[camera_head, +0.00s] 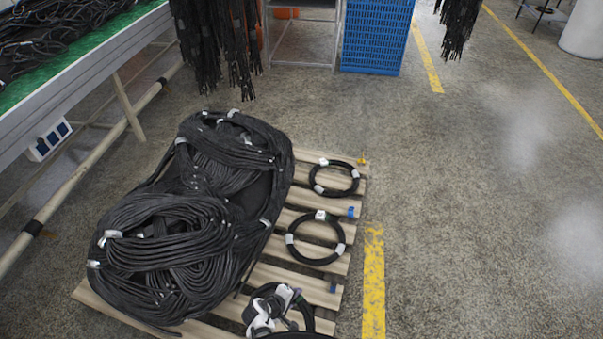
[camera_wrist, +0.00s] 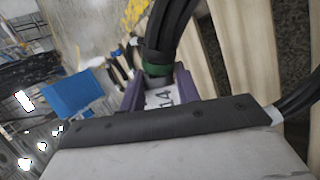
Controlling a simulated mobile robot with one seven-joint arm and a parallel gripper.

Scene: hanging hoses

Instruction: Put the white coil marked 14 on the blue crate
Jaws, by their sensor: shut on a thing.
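My gripper (camera_head: 274,308) is low over the near end of the pallet. In the wrist view its purple fingers (camera_wrist: 159,93) are shut on a black hose coil. This coil (camera_wrist: 172,28) has a white tag reading 14 between the fingers and a green band beside it.
Two other black coils with white tags (camera_head: 334,178) (camera_head: 315,238) lie on the wooden pallet (camera_head: 325,290). A large heap of black hoses (camera_head: 195,215) covers its left side. Hoses hang (camera_head: 215,45) left of the crate.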

